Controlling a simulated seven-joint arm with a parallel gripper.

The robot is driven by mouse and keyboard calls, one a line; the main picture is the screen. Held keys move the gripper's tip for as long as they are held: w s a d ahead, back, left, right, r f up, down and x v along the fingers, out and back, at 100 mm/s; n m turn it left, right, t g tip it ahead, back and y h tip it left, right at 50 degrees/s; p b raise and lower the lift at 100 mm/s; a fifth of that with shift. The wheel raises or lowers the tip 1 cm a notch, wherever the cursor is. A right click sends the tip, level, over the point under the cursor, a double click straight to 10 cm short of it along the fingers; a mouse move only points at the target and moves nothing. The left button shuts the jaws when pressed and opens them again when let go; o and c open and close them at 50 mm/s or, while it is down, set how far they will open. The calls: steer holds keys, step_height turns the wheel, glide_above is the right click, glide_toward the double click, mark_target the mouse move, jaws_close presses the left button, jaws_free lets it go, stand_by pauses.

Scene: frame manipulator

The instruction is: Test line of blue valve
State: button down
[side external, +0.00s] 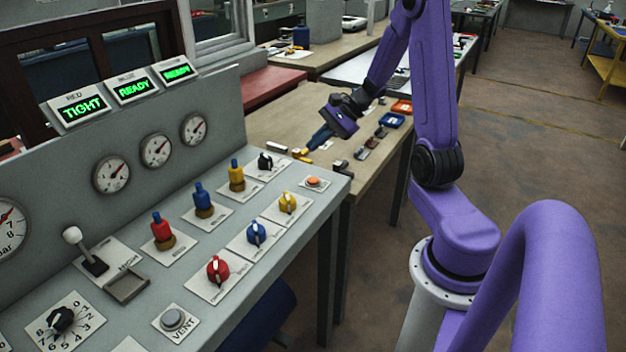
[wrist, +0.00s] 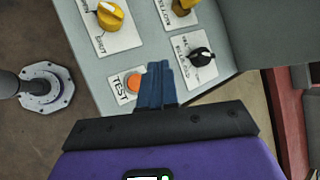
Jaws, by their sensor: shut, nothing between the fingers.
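The panel (side external: 225,255) carries a blue knob (side external: 256,233) with a pale pointer mark and a taller blue fitting (side external: 203,201) behind it. The middle display (side external: 133,88) reads READY in green. The orange button (side external: 313,182) sits at the panel's right end; it also shows in the wrist view (wrist: 134,83) beside a TEST label. A black knob (side external: 265,161) with a white pointer stands behind it, also in the wrist view (wrist: 202,56). My gripper (side external: 314,145) is shut and empty above that end. In the wrist view its fingertips (wrist: 158,66) appear between button and black knob.
Red knob (side external: 218,270), yellow knob (side external: 288,202), red fitting (side external: 161,228) and yellow fitting (side external: 236,176) flank the blue ones. The left display (side external: 82,107) reads TIGHT; the right one (side external: 176,71) reads READY. A wooden bench (side external: 290,115) with small items stands beyond the panel.

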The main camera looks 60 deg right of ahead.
mark_target(317, 179)
steer(key=shift+f, duration=3.7)
steer(key=shift+f, duration=0.1)
steer(key=shift+f, duration=0.3)
steer(key=shift+f, duration=0.45)
steer(key=shift+r, duration=0.85)
steer(key=shift+r, duration=2.55)
